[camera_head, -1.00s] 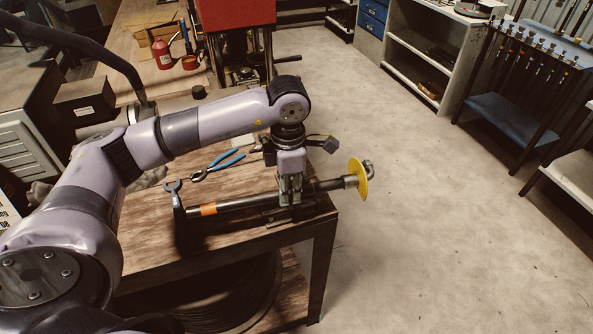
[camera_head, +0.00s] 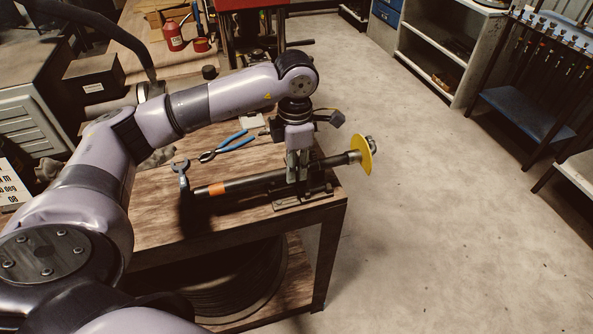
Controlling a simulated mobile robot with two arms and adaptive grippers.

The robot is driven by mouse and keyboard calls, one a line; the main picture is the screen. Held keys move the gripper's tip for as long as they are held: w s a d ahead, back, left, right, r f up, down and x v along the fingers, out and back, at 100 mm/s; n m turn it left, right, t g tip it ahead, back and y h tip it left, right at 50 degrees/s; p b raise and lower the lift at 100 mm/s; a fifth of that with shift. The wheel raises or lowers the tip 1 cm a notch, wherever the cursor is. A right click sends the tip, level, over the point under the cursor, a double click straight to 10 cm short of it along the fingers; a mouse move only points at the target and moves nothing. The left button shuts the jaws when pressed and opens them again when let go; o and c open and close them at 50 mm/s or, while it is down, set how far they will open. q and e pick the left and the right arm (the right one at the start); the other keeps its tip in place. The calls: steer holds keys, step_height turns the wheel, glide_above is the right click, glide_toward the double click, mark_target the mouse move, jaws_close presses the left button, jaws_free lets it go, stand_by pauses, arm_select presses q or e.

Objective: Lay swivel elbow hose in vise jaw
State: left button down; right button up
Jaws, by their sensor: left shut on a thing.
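The hose (camera_head: 250,183) is a dark tube with an orange band near its left end. A yellow disc (camera_head: 365,155) and a metal end piece sit at its right end, past the bench edge. My left gripper (camera_head: 298,173) points down and is shut on the hose, right of its middle. The dark metal vise jaw (camera_head: 316,195) is at the bench's front right corner, just under the gripper. The fingers hide part of it, so I cannot tell whether the hose touches it. My right gripper is not in view.
A red bottle (camera_head: 173,36) stands farther back. A coil (camera_head: 235,285) lies on the lower shelf. The floor to the right (camera_head: 430,210) is clear.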

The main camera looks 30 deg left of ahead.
arm_select(q)
steer(key=shift+w+a+f+b, duration=1)
steer(key=shift+a+f+b, duration=0.05)
steer(key=shift+b, duration=0.1)
steer(key=shift+w+a+f+b, duration=1.05)
steer(key=shift+a+f+b, duration=0.2)
steer(key=shift+f+b, duration=0.45)
steer(key=shift+f, duration=0.05)
steer(key=shift+f, duration=0.15)
steer(key=c, duration=1.4)
jaws_free()
steer(key=shift+o, duration=0.2)
steer(key=shift+s, duration=0.1)
